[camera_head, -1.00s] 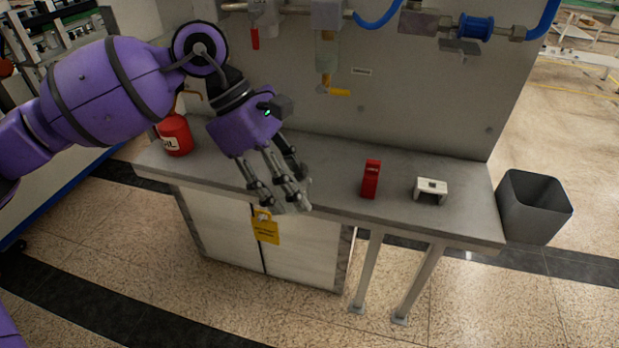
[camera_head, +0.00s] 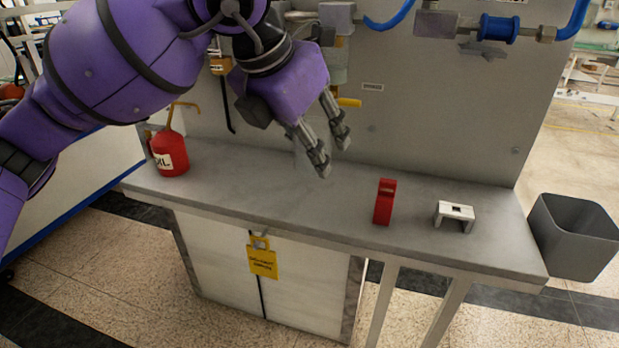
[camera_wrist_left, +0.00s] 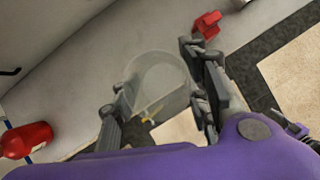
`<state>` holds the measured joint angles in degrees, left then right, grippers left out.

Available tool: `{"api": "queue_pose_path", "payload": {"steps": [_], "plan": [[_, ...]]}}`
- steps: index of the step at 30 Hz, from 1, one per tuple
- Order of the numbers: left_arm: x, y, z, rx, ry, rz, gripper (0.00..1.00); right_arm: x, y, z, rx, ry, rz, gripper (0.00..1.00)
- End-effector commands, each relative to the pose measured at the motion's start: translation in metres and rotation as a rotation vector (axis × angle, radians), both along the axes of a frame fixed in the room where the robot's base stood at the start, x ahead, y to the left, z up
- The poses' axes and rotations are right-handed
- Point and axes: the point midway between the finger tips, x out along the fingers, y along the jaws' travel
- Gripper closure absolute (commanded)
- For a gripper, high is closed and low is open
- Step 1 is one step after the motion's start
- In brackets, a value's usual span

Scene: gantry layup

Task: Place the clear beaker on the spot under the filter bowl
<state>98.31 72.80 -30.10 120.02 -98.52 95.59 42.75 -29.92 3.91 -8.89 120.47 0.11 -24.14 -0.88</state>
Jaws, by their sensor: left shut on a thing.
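The clear beaker (camera_wrist_left: 158,80) is between the two fingers of my left gripper (camera_wrist_left: 157,106) in the left wrist view, with its open rim showing. The fingers are shut on it. In the head view my left gripper (camera_head: 331,153) is over the bench, in front of the back panel and below the filter bowl (camera_head: 336,66). The beaker is hard to make out there, mostly hidden by the fingers. The filter bowl is partly hidden by my gripper, and a yellow handle (camera_head: 349,102) sticks out under it. My right gripper is not in view.
On the grey bench (camera_head: 265,198) stand a red oil can (camera_head: 170,155) at the left, a red block (camera_head: 384,202) and a white bracket (camera_head: 454,216) at the right. A grey bin (camera_head: 575,237) stands past the right end. The bench middle is clear.

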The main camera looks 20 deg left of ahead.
Motion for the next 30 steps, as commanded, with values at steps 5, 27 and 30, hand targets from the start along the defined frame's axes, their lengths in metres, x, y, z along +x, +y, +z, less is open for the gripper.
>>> {"api": "queue_pose_path", "payload": {"steps": [5,27,30], "plan": [[0.043,0.015,-0.022,-0.002,0.004,0.004,0.82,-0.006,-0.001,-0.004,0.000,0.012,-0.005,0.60],[0.094,0.033,-0.110,0.001,0.004,-0.003,0.82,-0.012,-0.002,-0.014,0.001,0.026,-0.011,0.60],[0.094,0.033,-0.113,0.000,-0.001,-0.002,0.82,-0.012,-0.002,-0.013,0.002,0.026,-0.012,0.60]]}}
